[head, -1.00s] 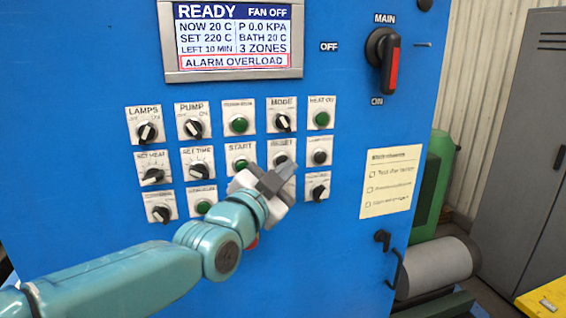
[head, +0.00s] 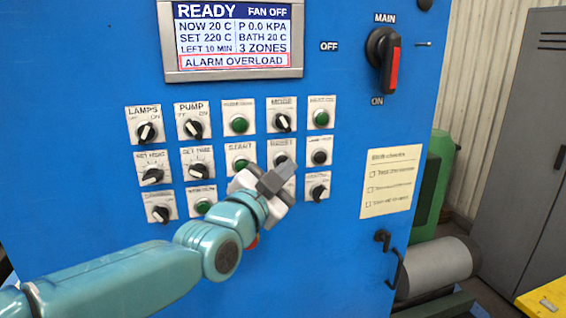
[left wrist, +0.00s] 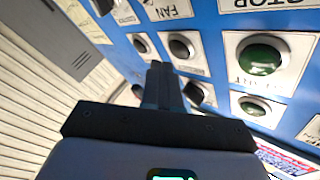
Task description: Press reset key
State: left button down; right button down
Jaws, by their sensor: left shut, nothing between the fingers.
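The RESET key's plate (head: 282,143) is in the middle row of the blue panel, right of START, in the head view. My left gripper (head: 285,172) is in front of the lower part of this plate and hides the key's face there. Its fingers are shut and empty, pointing at the panel. In the left wrist view, the dark round key (left wrist: 182,48) beside the green START button (left wrist: 260,58) appears to be RESET. The shut fingertips (left wrist: 160,68) show just left of it; I cannot tell whether they touch the panel. My right gripper is out of view.
The display (head: 235,40) reads READY and ALARM OVERLOAD. Knobs and green buttons surround the key closely, including START (head: 239,163) and a black button (head: 319,157). A red-handled MAIN switch (head: 391,65) and a paper checklist (head: 391,181) are to the right.

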pick_arm(q)
jog(key=shift+w, duration=0.15)
jog(key=shift+w+a, duration=0.1)
jog(key=shift+w, duration=0.2)
jog(key=shift+w+a, duration=0.15)
jog(key=shift+w, duration=0.2)
dwell(0.7)
dwell(0.3)
jog(key=shift+s+d+b, duration=0.25)
jog(key=shift+s+b, duration=0.5)
jog(key=shift+b, duration=0.3)
